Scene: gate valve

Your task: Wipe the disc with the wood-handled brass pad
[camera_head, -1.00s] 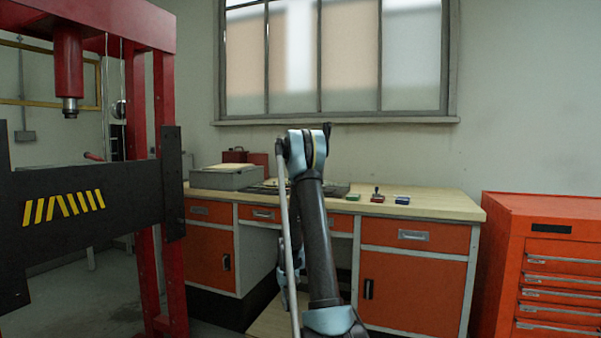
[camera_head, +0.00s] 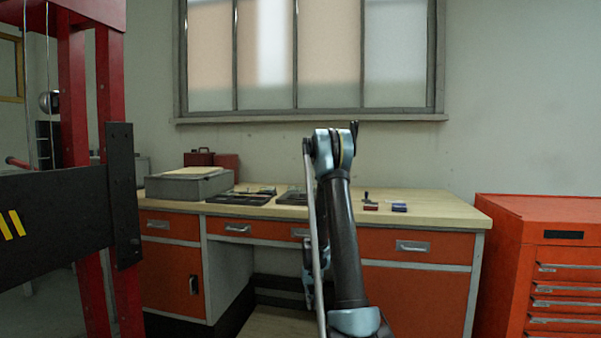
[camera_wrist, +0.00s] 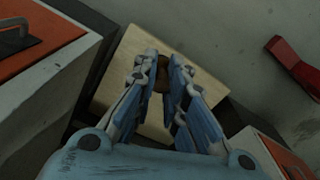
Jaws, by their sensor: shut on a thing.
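My gripper (camera_wrist: 165,82) points down in the wrist view, its fingers close together around a dark brown piece (camera_wrist: 161,77). This looks like the handle of the wood-handled brass pad; its brass face cannot be made out. A pale wooden board (camera_wrist: 118,85) lies below the fingers, apparently at floor level. In the head view my arm hangs in front of the bench, and my gripper is mostly hidden behind it. I cannot pick out the disc in either view.
The wooden workbench (camera_head: 440,207) has orange drawers and an open knee space. On it are a grey box (camera_head: 190,184), dark trays (camera_head: 238,198), a red knobbed block (camera_head: 370,206) and a blue block (camera_head: 399,207). A red press (camera_head: 112,150) stands left, an orange tool cabinet (camera_head: 545,210) right.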

